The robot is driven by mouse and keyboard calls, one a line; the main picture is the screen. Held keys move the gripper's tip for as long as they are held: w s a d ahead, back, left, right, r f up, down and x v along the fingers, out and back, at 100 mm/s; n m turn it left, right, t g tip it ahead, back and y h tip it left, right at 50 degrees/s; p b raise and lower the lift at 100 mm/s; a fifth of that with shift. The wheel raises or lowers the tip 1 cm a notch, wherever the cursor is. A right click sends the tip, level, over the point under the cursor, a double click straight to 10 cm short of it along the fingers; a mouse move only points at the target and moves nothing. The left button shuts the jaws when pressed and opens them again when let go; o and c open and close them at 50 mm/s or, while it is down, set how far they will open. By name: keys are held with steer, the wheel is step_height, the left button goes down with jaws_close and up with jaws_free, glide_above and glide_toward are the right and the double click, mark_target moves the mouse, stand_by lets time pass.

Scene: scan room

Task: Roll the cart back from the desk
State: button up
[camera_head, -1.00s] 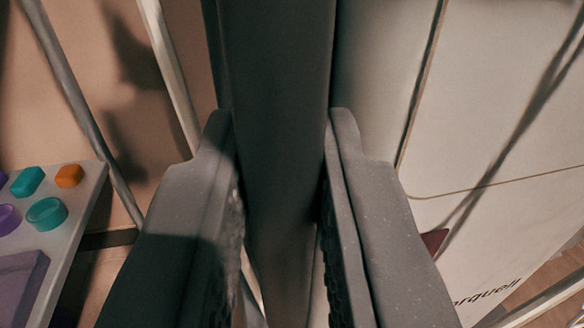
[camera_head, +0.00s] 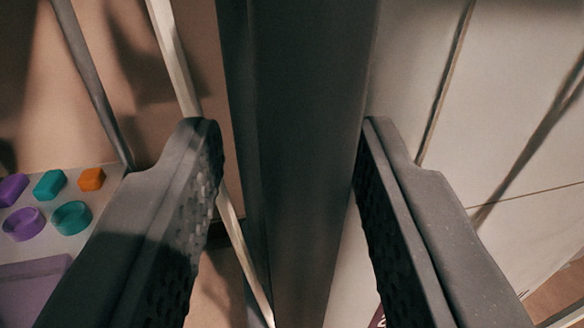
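A thick dark grey bar (camera_head: 300,60) runs down the middle of the view between the fingers of my gripper (camera_head: 291,130). It looks like a handle or post, but I cannot tell whether it belongs to the cart. My gripper is open around it. A gap shows between the left finger and the bar. The right finger is very close to the bar's right side, and I cannot tell whether they touch. The bar's lower end is out of view. No whole cart or desk can be made out.
A large white panel (camera_head: 520,110) with seams stands at the right. A grey tray or panel (camera_head: 100,205) at the left carries several purple, teal and orange pieces. Thin rails, one pale (camera_head: 172,55) and one grey (camera_head: 88,75), slant down on the left.

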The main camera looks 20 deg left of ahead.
steer(key=shift+s, duration=0.1)
steer(key=shift+s+d, duration=0.15)
steer(key=shift+s, duration=0.1)
steer(key=p+v, duration=0.2)
steer(key=v, duration=1.1)
